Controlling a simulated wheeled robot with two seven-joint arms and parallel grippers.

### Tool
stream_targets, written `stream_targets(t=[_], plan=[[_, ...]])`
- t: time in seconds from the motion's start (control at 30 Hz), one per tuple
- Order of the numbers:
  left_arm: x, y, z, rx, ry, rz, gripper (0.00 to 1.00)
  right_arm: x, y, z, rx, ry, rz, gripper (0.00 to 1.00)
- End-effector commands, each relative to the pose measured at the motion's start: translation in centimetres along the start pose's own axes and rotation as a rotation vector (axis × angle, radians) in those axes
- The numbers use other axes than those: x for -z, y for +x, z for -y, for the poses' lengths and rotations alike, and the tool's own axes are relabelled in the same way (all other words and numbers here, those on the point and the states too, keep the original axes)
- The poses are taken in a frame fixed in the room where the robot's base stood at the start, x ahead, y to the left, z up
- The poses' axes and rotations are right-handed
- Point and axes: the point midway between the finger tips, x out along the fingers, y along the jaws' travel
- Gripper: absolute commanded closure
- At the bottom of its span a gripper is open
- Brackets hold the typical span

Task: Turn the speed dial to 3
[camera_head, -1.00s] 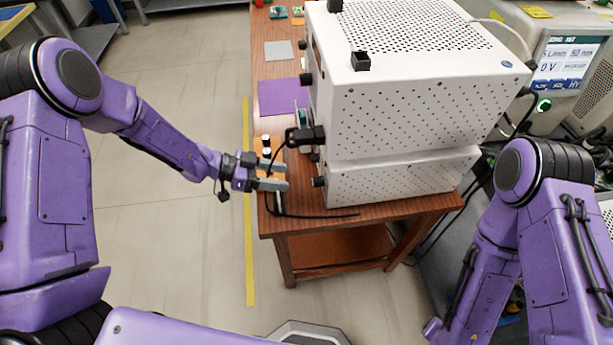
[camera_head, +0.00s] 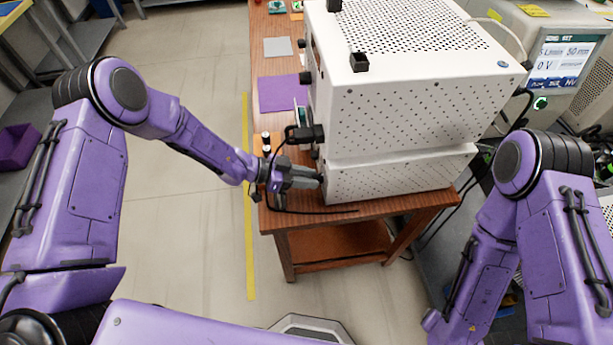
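The particle classifier is a white perforated two-box machine (camera_head: 400,120) on a wooden table. Black knobs stand along its left-facing side, and its dial markings are not visible from here. My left gripper (camera_head: 318,179) is at the low front knob of the lower box, its fingertips at that side of the machine. The fingers cover the knob, so I cannot tell whether they are around it, touching it or closed on it. My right arm is at the right of the view, and its gripper is out of view.
A black cable hangs from a plug (camera_head: 303,133) on the machine and loops around my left gripper. A purple mat (camera_head: 280,92) and a grey plate (camera_head: 278,47) lie further back. An instrument with a screen (camera_head: 560,65) stands at right.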

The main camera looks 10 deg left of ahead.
Motion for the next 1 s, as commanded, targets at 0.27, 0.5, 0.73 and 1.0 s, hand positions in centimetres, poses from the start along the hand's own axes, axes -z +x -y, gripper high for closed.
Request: stream_targets(t=[0.27,0.5,0.73,1.0], plan=[[-0.1,0.0,0.0,0.02,0.048,0.001,1.0,-0.2,0.4,0.0,0.0,0.0,0.0,0.31],[-0.2,0.1,-0.1,0.079,0.189,0.002,1.0,-0.6,1.5,0.1,0.0,0.0,0.0,0.31],[-0.4,0.1,-0.2,0.146,0.348,0.003,1.0,-1.2,3.0,0.3,0.0,0.0,0.0,0.31],[-0.3,0.1,-0.4,0.207,0.493,0.003,1.0,-1.9,4.6,0.4,0.0,0.0,0.0,0.31]])
